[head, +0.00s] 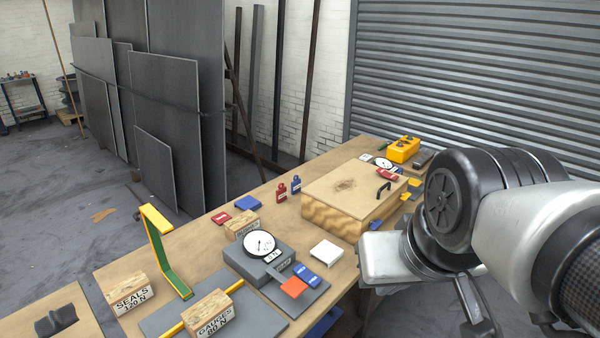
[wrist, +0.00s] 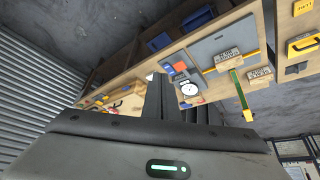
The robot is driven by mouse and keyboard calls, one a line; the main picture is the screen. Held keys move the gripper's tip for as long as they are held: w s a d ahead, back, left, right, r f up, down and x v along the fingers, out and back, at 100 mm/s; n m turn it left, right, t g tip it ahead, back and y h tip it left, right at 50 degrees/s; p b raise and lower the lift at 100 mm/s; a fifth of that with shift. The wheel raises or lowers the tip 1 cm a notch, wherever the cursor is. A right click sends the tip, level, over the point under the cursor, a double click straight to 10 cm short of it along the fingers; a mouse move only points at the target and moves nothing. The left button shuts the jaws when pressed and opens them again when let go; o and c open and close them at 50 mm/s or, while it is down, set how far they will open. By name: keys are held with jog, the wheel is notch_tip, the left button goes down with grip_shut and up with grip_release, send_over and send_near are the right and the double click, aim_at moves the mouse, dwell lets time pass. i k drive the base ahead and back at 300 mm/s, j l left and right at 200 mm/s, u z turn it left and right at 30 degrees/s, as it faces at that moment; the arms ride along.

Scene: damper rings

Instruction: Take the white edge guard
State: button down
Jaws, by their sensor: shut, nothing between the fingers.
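The white edge guard (head: 326,253) looks like a small white block with a flat top. It lies on the wooden bench (head: 190,235) in the head view, in front of the wooden box and right of the dial gauge. In the head view my arm is at the right, beyond the bench's right edge, and the fingertips are not clear.
A large wooden box (head: 345,190) stands right behind the guard. A dial gauge (head: 260,244) on a grey block is at its left. A green and yellow bracket (head: 165,250) rises farther left. A roller shutter (head: 480,80) stands behind.

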aim_at(329, 252)
jog(key=i+l+u, duration=0.1)
jog(key=u, duration=0.25)
jog(key=l+u, duration=0.1)
jog(key=u, duration=0.2)
jog(key=i+l+u, duration=0.15)
jog(key=u, duration=0.2)
jog(key=i+l+u, duration=0.2)
jog(key=l, duration=0.35)
jog(key=l+u, duration=0.25)
jog(key=l, duration=0.3)
jog(key=i+l, duration=0.1)
jog(key=l, duration=0.5)
jog(key=i+l, duration=0.1)
jog(key=l, duration=0.5)
